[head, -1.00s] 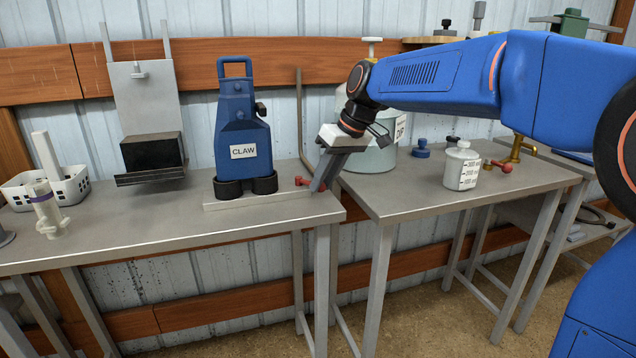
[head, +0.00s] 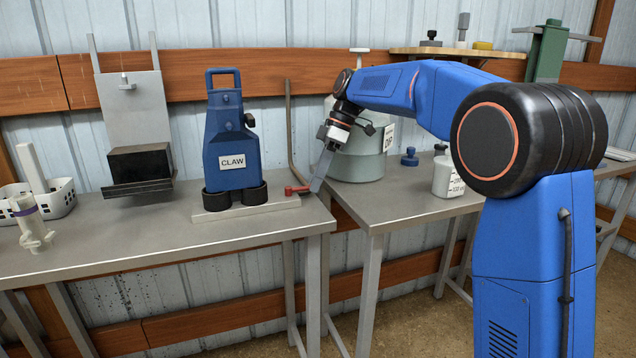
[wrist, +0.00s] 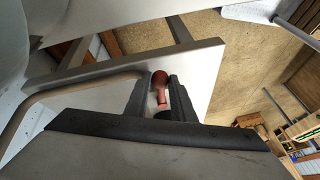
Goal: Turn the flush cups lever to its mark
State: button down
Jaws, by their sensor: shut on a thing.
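The blue unit labelled CLAW (head: 230,140) stands upright with its two black cups (head: 236,197) on a grey base plate (head: 246,211) at the right of the left bench. The small red lever (head: 295,190) sticks out at the plate's right end. My gripper (head: 315,186) reaches down to it from the right, over the bench edge. In the wrist view, the red lever (wrist: 160,84) lies between the two dark fingers, and my gripper (wrist: 161,90) is shut on it. I cannot make out the lever's mark in either view.
A grey-green bucket (head: 357,165) and a white bottle (head: 447,178) stand on the right bench (head: 400,206), with a blue knob (head: 409,158) between them. A bent pipe (head: 291,135) rises behind the lever. A black block (head: 140,163) sits on a bracket to the left.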

jog(key=shift+w+a+n, duration=0.1)
jog(key=shift+w+n, duration=0.3)
jog(key=shift+n, duration=0.2)
jog(key=c, duration=1.5)
grip_release()
jog(key=shift+g, duration=0.3)
notch_tip(320, 180, up, 10)
